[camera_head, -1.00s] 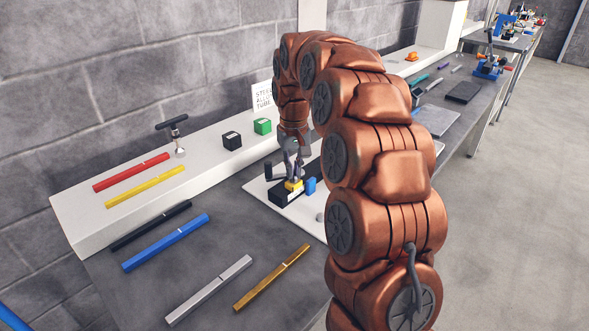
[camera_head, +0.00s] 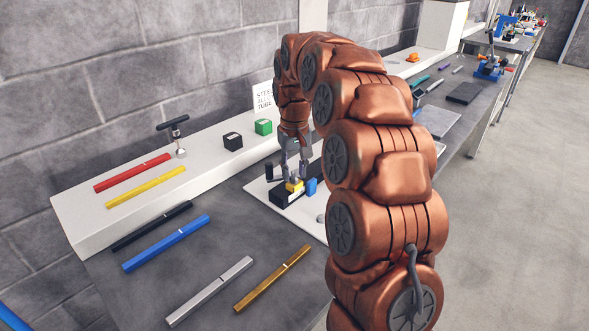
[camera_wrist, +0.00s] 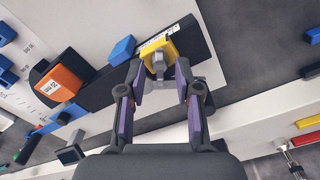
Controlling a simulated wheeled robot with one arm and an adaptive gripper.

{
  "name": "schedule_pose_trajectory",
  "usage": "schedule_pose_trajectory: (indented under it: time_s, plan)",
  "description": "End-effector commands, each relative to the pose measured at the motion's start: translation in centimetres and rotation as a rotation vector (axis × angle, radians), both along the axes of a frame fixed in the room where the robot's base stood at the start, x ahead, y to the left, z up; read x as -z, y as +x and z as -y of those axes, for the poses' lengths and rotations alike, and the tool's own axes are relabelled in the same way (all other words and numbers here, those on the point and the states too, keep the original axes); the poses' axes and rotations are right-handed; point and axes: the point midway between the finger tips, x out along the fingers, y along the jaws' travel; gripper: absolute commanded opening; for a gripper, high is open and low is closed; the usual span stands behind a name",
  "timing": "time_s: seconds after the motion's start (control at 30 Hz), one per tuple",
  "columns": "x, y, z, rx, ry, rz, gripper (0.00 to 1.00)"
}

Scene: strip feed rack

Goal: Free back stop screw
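The yellow stop block (camera_wrist: 171,46) sits on a black rail (camera_wrist: 195,40) in the wrist view and carries a white label. A grey screw (camera_wrist: 158,65) stands out from its near face. My gripper (camera_wrist: 160,78) has its two purple-padded fingers apart, one on each side of the screw. Gaps show beside the screw, so the fingers do not look closed on it. In the head view my gripper (camera_head: 296,176) points down just above the yellow block (camera_head: 294,187), and the screw is hidden there.
A blue block (camera_wrist: 122,50) and an orange block (camera_wrist: 58,84) are near the rail. In the head view, bars in several colours, such as the blue bar (camera_head: 166,243), lie left of the white board (camera_head: 258,187). A T-handled tool (camera_head: 174,128) stands on the white shelf (camera_head: 80,222).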

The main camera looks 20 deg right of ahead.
Motion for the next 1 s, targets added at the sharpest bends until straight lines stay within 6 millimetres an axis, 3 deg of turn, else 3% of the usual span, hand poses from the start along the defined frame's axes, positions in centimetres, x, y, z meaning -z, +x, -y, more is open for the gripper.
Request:
schedule_pose_trajectory:
  time_s: [0.23, 0.6, 1.0]
  plan:
    - [-1.0, 0.0, 0.0, 0.000, -0.001, 0.001, 0.33]
    - [-6.3, 0.2, 0.1, 0.002, -0.002, 0.005, 0.33]
    - [-10.6, 0.2, 0.0, 0.000, -0.001, 0.004, 0.33]
